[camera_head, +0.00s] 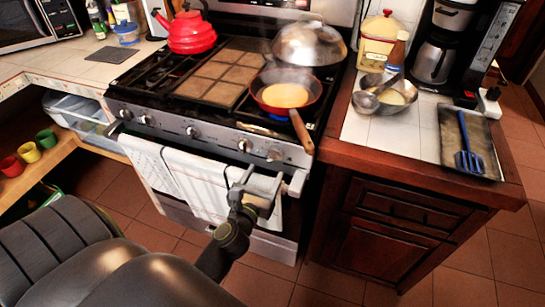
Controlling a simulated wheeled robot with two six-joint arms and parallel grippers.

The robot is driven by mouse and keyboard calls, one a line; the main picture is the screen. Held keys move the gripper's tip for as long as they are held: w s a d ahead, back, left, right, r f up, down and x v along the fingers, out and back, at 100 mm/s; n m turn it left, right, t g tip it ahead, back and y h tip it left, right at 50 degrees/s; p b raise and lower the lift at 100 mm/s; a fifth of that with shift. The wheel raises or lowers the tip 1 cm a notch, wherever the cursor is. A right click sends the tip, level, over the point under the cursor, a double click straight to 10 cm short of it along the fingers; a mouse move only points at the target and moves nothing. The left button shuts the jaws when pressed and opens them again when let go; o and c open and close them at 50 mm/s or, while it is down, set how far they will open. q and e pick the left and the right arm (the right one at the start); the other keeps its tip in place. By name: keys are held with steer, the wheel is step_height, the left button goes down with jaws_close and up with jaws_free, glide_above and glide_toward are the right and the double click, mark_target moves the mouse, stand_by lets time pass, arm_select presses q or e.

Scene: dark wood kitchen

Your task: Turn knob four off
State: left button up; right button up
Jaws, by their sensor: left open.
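The stove's front panel carries a row of several knobs. The rightmost knob (274,154) sits below the pan's handle, and another knob (245,145) is close to its left. Further left are a knob (192,132) and one near the panel's left end (145,120). I cannot read which way they point. My left gripper (263,179) is open and empty, just below the two right knobs and in front of the oven door handle. It appears apart from the knobs. My right gripper is out of view.
A red pan (284,95) with yellow food has a wooden handle (302,132) jutting over the front edge above the right knobs. White towels (190,180) hang from the oven handle.

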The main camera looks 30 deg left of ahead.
mark_target(273, 157)
arm_select(q)
steer(key=x, duration=0.7)
steer(key=shift+c, duration=0.3)
steer(key=c, duration=0.9)
